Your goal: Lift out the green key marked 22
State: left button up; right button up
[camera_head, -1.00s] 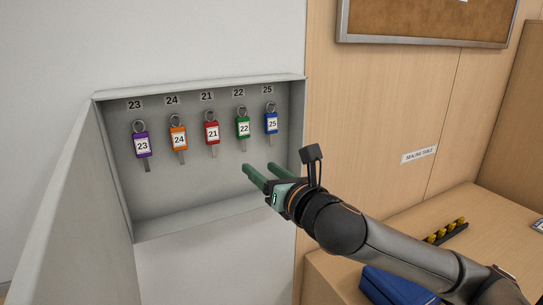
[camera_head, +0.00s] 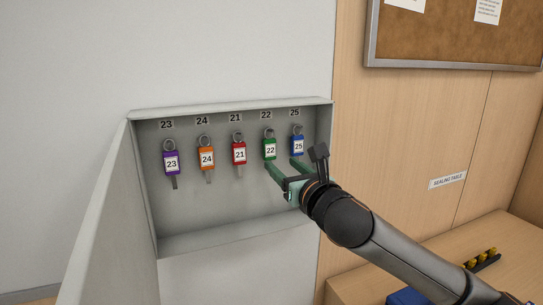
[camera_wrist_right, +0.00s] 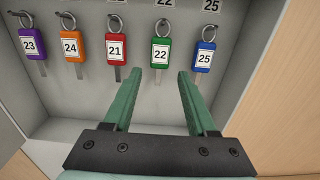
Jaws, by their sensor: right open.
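The green key marked 22 (camera_head: 270,149) hangs from its ring under the 22 label inside the grey wall cabinet (camera_head: 230,102). It also shows in the right wrist view (camera_wrist_right: 161,54), between and beyond my two fingers. My right gripper (camera_head: 283,164) is open, with its green fingers pointing into the cabinet just below the green and blue tags. In the right wrist view my right gripper (camera_wrist_right: 157,75) holds nothing. I cannot tell from the head view whether a finger touches a tag. My left gripper is not in view.
Purple key 23 (camera_head: 171,163), orange key 24 (camera_head: 206,158), red key 21 (camera_head: 239,153) and blue key 25 (camera_head: 298,146) hang in the same row. The cabinet door (camera_head: 105,225) stands open at left. A wooden table (camera_head: 450,265) is at lower right.

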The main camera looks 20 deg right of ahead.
aim_at(271, 150)
jog(key=shift+w+d, duration=0.2)
jog(key=shift+w, duration=3.5)
jog(key=shift+c, duration=0.3)
jog(key=c, duration=0.8)
jog(key=shift+r, duration=0.55)
jog(key=shift+s, duration=0.1)
jog(key=shift+s+a, duration=0.15)
jog(key=shift+s, duration=2.05)
jog(key=shift+s+a, duration=0.1)
jog(key=shift+s, duration=2.1)
